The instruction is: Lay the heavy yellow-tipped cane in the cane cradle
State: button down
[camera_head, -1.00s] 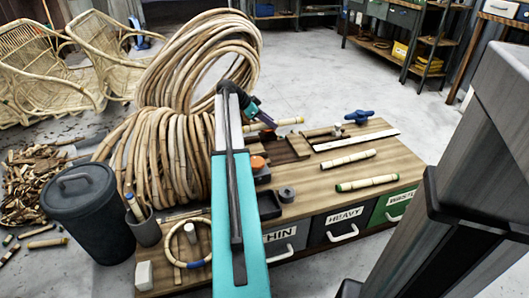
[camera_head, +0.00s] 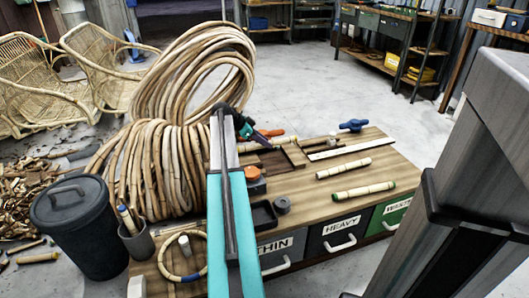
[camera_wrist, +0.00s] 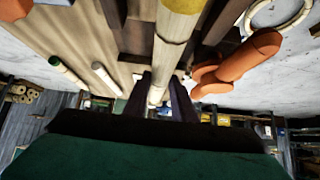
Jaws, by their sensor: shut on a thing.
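My gripper (camera_wrist: 162,88) is shut on the yellow-tipped cane (camera_wrist: 172,45), a thick pale cane that runs up between the dark fingers to a yellow band at the top of the wrist view. A dark brown wooden tray-like piece (camera_head: 291,155), probably the cane cradle, lies on the bench just right of and below the gripper. Dark wood also shows either side of the cane in the wrist view. I cannot tell whether the cane touches it.
A pale cane (camera_head: 343,168) and a green-tipped cane (camera_head: 363,191) lie on the right of the bench. An orange-handled tool (camera_wrist: 240,65) is close beside the gripper. A big rattan coil (camera_head: 160,165) is at left.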

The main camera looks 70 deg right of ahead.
jog(key=shift+f+b, duration=0.9)
jog(key=shift+f, duration=1.55)
jog(key=shift+f, duration=0.1)
jog(key=c, duration=1.5)
grip_release()
jog(key=shift+w+a+r, duration=0.3)
jog(key=shift+w+r, duration=0.05)
jog(key=shift+r, duration=0.2)
jog(key=p+v, duration=0.3)
jog(key=v, duration=0.7)
jog(key=shift+w+a+r, duration=0.2)
jog(key=shift+r, duration=0.05)
